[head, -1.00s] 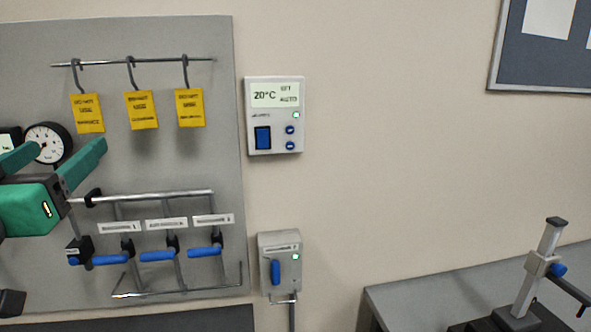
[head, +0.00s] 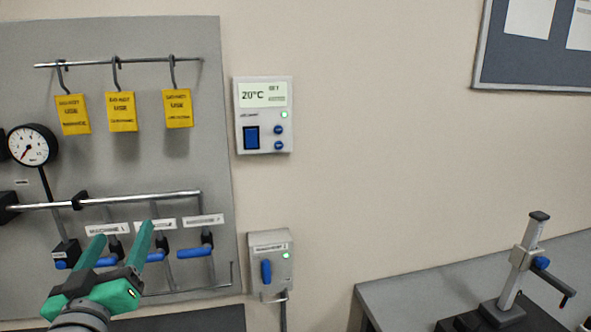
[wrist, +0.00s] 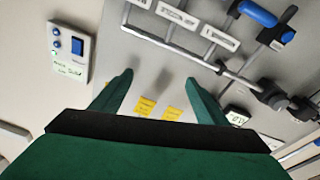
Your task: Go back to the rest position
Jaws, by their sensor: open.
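My green gripper (head: 123,244) is at the lower left of the head view, in front of the valve panel (head: 203,110). Its two fingers are spread and nothing is between them. The fingers overlap part of the blue valve handles there. In the wrist view my gripper (wrist: 160,82) is also open and empty. Past its fingers that view shows yellow tags (wrist: 147,107) and the thermostat box (wrist: 70,53).
Yellow tags (head: 121,111) hang from a rail. A gauge (head: 32,145) is at far left. The thermostat (head: 264,116) and a switch box (head: 270,265) are on the wall. A bench (head: 400,296) with a stand (head: 520,262) is at lower right. The middle wall is bare.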

